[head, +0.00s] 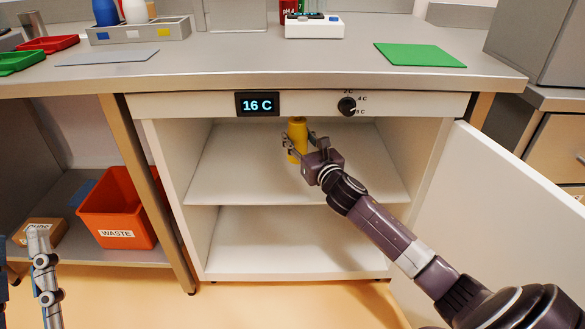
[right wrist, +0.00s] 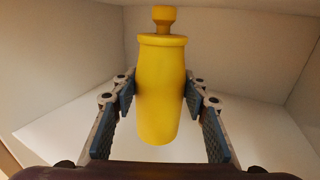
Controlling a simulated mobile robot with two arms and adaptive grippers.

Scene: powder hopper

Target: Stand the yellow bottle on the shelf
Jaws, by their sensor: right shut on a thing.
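The yellow bottle (head: 297,132) is upright inside the open white cabinet, over the upper shelf (head: 235,175). My right gripper (head: 295,147) reaches in from the front and is shut on the bottle. In the right wrist view the bottle (right wrist: 161,90) stands between the two finger pads (right wrist: 158,105), with its narrow neck and cap at the top. I cannot tell whether its base touches the shelf. My left gripper (head: 38,238) shows at the lower left, outside the cabinet; whether it is open or shut is unclear.
The cabinet door (head: 490,225) stands open on the right. The upper shelf is otherwise bare, and the lower shelf (head: 275,240) is empty. A display (head: 257,104) reading 16 C and a knob (head: 347,105) sit above the opening. An orange waste bin (head: 117,205) stands left.

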